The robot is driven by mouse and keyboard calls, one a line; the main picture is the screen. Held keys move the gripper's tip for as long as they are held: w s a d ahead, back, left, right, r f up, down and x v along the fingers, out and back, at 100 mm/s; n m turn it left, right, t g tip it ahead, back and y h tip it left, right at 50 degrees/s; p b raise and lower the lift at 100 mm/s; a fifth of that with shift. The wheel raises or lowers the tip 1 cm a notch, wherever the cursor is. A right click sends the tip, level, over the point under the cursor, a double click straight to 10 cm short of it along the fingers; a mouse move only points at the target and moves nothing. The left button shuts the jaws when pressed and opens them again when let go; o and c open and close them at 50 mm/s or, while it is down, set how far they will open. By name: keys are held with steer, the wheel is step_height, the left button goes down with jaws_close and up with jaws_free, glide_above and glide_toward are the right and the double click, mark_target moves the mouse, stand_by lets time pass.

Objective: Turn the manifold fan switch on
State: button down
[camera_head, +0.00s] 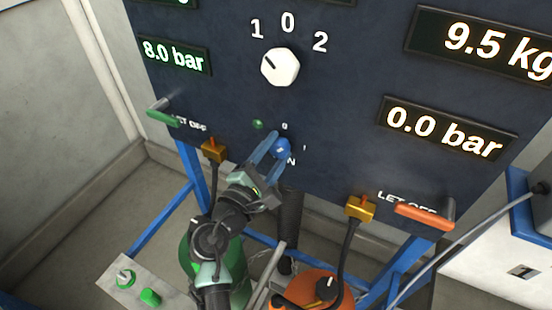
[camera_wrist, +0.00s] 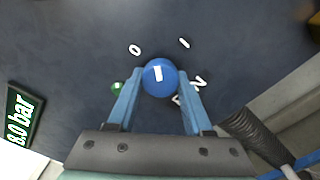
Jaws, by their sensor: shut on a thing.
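The fan switch is a small blue round knob (camera_head: 281,148) low on the dark panel, with a 0 above it and a 1 to its right. In the wrist view the blue knob (camera_wrist: 160,77) carries a white mark that points roughly upward, between the 0 (camera_wrist: 135,50) at upper left and the 1 (camera_wrist: 184,43) at upper right. My gripper (camera_head: 275,152) reaches it from below, with its blue fingers on either side of the knob and shut on it. The fingers partly cover the lettering below the knob.
A small green lamp (camera_head: 258,124) sits left of the knob. A large white selector (camera_head: 280,67) is above. A green lever (camera_head: 163,117) and an orange lever (camera_head: 424,216) flank the panel's lower edge. Brass fittings (camera_head: 214,150) and hoses hang below, near my arm.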

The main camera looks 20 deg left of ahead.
steer(key=m+b, duration=0.5)
steer(key=shift+f+m, duration=0.2)
steer(key=shift+m, duration=0.1)
steer(key=shift+r+m+b, duration=0.15)
steer(key=shift+m+b, duration=0.75)
steer(key=shift+m, duration=0.2)
steer(key=shift+r+m+b, duration=0.1)
steer(key=shift+m+b, duration=0.75)
steer(key=shift+m, duration=0.25)
steer(key=shift+c, duration=1.5)
jaws_free()
steer(key=shift+r, duration=0.1)
steer(key=s+a+b, duration=0.2)
steer(key=s, duration=1)
steer(key=shift+s+a, duration=0.25)
steer(key=shift+s, duration=0.15)
